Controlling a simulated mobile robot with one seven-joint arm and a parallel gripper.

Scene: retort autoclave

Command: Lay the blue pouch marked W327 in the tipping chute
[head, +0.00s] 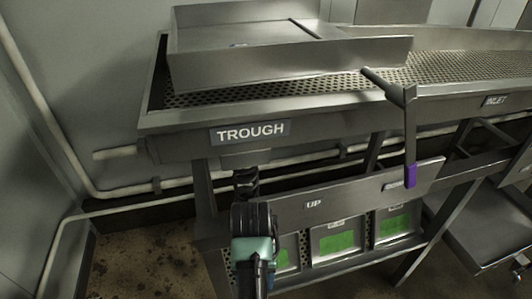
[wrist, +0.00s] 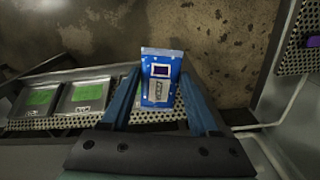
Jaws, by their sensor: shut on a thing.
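A blue pouch (wrist: 158,72) with a purple-dark window and a pale label stands out between my fingers in the wrist view; its marking is too small to read. My gripper (wrist: 162,92) is shut on its lower part, one blue finger on each side. The head view shows part of my arm low in front of the trough, but not clearly the pouch. A wide steel tray with raised walls (head: 290,66), seemingly the tipping chute, sits on top of the perforated trough (head: 165,121). A bent lever with a purple grip (head: 410,174) hangs at its right.
Below the trough, a perforated shelf behind a panel labelled UP (head: 340,200) holds several silver pouches with green faces (head: 338,242). They also show at left in the wrist view (wrist: 88,95). Pipes run along the wall at left. A steel table (head: 490,235) stands at lower right.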

